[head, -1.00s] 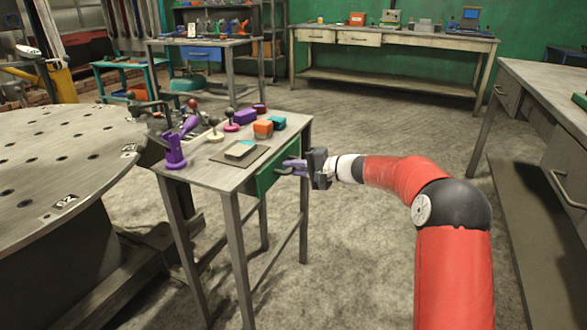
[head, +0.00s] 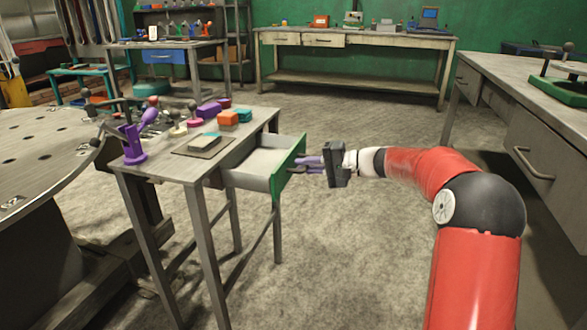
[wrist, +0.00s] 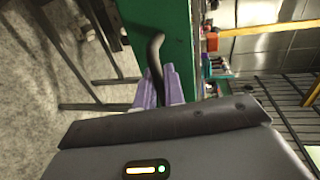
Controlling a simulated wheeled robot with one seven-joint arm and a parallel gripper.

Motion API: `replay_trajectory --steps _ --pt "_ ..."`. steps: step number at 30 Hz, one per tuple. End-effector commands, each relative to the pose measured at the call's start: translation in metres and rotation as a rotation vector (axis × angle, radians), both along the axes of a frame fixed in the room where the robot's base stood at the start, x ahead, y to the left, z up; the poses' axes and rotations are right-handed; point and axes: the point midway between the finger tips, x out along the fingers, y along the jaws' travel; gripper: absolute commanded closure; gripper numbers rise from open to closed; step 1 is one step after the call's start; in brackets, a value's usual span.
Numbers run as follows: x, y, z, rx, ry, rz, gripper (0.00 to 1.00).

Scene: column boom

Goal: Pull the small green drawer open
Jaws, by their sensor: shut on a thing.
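The small green drawer (head: 287,167) sticks well out of the right side of the small grey table (head: 150,170). Its pale inside shows and looks empty. My gripper (head: 308,163) is at the drawer's front, its purple fingers shut on the dark handle. In the wrist view, the green drawer front (wrist: 172,35) runs down the middle, and the curved dark drawer handle (wrist: 156,52) goes between the purple fingertips of my gripper (wrist: 158,82).
On the small table stand a purple clamp-like piece (head: 134,145), a flat tray (head: 204,144) and orange blocks (head: 228,118). A round metal table (head: 40,150) is at left. A workbench (head: 530,110) stands at right. The floor (head: 350,120) beyond my gripper is clear.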

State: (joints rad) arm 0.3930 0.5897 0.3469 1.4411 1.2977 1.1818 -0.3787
Motion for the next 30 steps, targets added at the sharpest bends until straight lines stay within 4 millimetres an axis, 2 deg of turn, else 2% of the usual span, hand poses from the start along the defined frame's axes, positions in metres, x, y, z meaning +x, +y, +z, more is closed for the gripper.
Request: replay_trajectory --steps 6,7,10,20,30 --pt "0.0 0.0 -0.001 -0.002 0.001 -0.001 1.0" --pt "0.0 0.0 -0.001 -0.001 0.001 -0.001 0.87" --pt "0.0 0.0 0.0 -0.001 0.001 -0.001 0.75" --pt "-0.001 -0.004 0.001 -0.001 0.0 -0.002 0.75" --pt "-0.019 -0.054 0.012 -0.001 0.0 -0.004 0.75"
